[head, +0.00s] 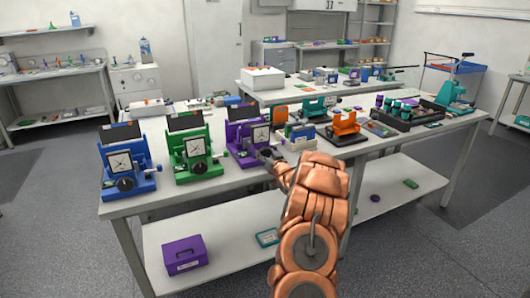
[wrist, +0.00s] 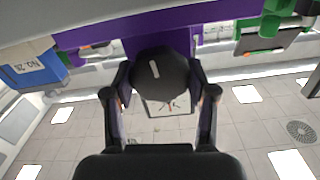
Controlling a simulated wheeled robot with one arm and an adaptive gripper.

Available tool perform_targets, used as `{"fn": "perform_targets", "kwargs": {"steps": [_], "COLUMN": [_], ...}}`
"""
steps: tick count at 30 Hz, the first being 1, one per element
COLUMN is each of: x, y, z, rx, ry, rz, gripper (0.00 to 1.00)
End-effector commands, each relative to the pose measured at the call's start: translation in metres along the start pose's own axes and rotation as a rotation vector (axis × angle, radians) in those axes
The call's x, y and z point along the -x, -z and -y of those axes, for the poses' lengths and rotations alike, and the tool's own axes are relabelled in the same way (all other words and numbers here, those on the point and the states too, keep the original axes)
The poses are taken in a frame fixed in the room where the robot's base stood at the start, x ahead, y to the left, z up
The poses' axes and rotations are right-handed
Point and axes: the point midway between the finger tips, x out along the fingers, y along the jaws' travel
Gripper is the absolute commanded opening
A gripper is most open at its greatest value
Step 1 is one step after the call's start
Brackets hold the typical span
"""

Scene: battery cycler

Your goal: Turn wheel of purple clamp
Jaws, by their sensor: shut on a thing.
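The purple clamp (head: 238,134) stands on the front table, with a dark plate on top and a white dial (head: 261,135) on its face. In the wrist view its purple body (wrist: 205,15) runs along the top. Its wheel (wrist: 158,82) is a dark, faceted knob with a white mark, tilted slightly from vertical. My gripper (wrist: 160,73) has one finger on each side of the wheel and is shut on it. In the head view my gripper (head: 270,157) is at the clamp's lower front right, and the wheel is largely hidden there.
A green clamp (head: 188,150) and a blue clamp (head: 125,162) stand to the left on the same table. An orange device (head: 345,127) and a black tray (head: 408,117) stand to the right. A purple box (head: 184,255) sits on the lower shelf.

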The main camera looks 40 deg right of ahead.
Motion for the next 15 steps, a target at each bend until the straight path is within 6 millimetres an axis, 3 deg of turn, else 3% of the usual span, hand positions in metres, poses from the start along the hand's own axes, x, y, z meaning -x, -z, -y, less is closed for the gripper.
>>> {"fn": "perform_targets", "kwargs": {"steps": [15], "x": [0.0], "y": [0.0005], "z": [-0.0008], "rx": [-0.157], "ry": [-0.001], "rz": [-0.001], "gripper": [0.22]}}
